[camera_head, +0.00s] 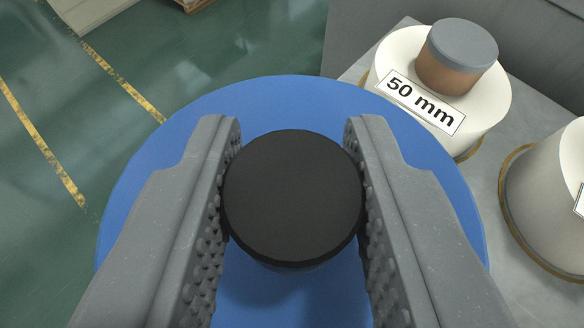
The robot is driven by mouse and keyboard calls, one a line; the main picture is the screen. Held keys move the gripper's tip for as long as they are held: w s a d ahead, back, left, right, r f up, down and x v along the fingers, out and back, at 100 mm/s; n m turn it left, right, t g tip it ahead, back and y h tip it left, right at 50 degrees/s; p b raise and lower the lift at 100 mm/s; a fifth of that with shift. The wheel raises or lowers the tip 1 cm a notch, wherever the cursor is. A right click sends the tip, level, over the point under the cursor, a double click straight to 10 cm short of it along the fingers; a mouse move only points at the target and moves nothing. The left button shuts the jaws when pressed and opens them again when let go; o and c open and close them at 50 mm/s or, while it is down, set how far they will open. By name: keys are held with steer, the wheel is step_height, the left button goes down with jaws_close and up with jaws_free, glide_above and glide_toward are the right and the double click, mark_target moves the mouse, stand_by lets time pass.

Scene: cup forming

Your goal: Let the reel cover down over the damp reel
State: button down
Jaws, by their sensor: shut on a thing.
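A black round knob (293,197) is held between the two grey studded fingers of my gripper (293,190). Beneath it spreads a wide blue disc (290,98), the reel cover, with the knob near its middle. My gripper is shut on the knob and so holds the cover. The cover hides what lies directly under it. I cannot make out the damp reel or tell how high the cover is.
At the upper right a white round piece labelled "50 mm" (485,107) carries a brown cylinder with a grey top (457,55). Another whitish round piece (550,195) stands at the right edge, on a grey surface (484,190). Green floor (60,120) with yellow lines is at left.

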steer(key=shift+f+b, duration=0.5)
steer(key=shift+f, duration=0.7)
stand_by(0.4)
steer(key=c, duration=0.6)
jaws_free()
steer(key=shift+o, duration=0.2)
steer(key=shift+r, duration=0.1)
steer(key=shift+r+p, duration=0.65)
steer(key=shift+r, duration=3.25)
